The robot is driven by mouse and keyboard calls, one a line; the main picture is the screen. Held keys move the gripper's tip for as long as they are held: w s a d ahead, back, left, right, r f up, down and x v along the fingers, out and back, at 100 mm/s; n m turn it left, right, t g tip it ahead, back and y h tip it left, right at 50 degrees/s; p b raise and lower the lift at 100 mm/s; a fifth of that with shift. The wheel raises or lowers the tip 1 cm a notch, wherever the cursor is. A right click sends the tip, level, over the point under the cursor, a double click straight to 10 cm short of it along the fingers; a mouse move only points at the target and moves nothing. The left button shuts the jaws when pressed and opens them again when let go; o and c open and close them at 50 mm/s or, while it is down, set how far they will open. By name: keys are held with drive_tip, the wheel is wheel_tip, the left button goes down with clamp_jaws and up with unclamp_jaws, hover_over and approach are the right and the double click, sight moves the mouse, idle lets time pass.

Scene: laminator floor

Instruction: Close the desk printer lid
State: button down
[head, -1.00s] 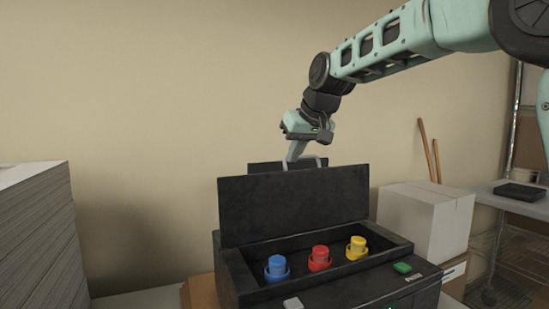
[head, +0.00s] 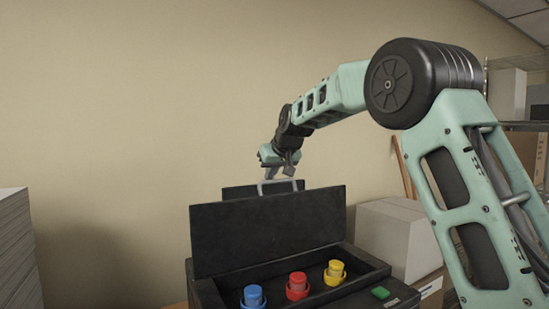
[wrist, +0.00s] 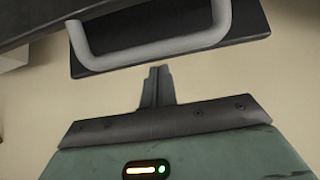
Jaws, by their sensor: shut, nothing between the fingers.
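The black desk printer (head: 350,298) stands with its lid (head: 268,230) open, the panel standing about upright at the back. A grey loop handle (head: 264,187) shows above the lid's top edge, with a dark plate (head: 232,191) behind it. My gripper (head: 282,174) is shut and empty, beyond the lid's top edge and close by the handle. In the wrist view the shut fingers (wrist: 158,73) point at the handle (wrist: 150,50), with a visible gap. I cannot tell from the head view whether they touch.
The open bay holds a blue (head: 253,296), a red (head: 297,286) and a yellow (head: 335,273) cartridge. A green button (head: 381,293) is at its right. White boxes (head: 388,235) stand at right, a paper stack (head: 18,250) at left. The wall behind is bare.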

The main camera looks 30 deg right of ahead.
drive_tip(key=shift+s+r+p, duration=0.1)
drive_tip(key=shift+s+p, duration=0.3)
drive_tip(key=shift+s, duration=1.5)
